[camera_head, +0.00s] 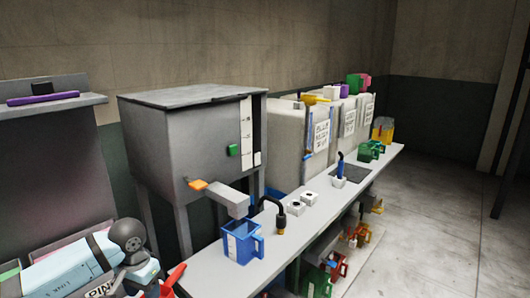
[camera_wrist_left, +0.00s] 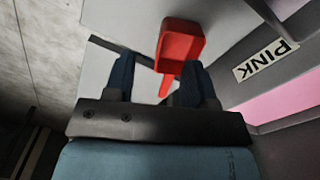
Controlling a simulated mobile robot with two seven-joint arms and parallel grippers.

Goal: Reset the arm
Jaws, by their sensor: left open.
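My left arm (camera_head: 75,268) comes in at the lower left of the head view, beside the left end of the bench. My left gripper (camera_wrist_left: 158,72) shows in the wrist view with its two dark blue fingers apart. It is open and holds nothing. A red scoop (camera_wrist_left: 181,42) lies just past the fingertips, its handle pointing back toward the gap between them. I cannot tell whether a finger touches it. Part of the red scoop also shows in the head view (camera_head: 173,279), at the bench's near end. My right gripper is not in view.
A long grey bench (camera_head: 205,274) carries a blue jug (camera_head: 243,243), a black bent tap (camera_head: 274,210) and green jugs (camera_head: 369,152). A grey metal hopper (camera_head: 193,140) stands behind it. A "PINK" label (camera_wrist_left: 266,60) is near the gripper. Floor (camera_head: 430,200) at right is clear.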

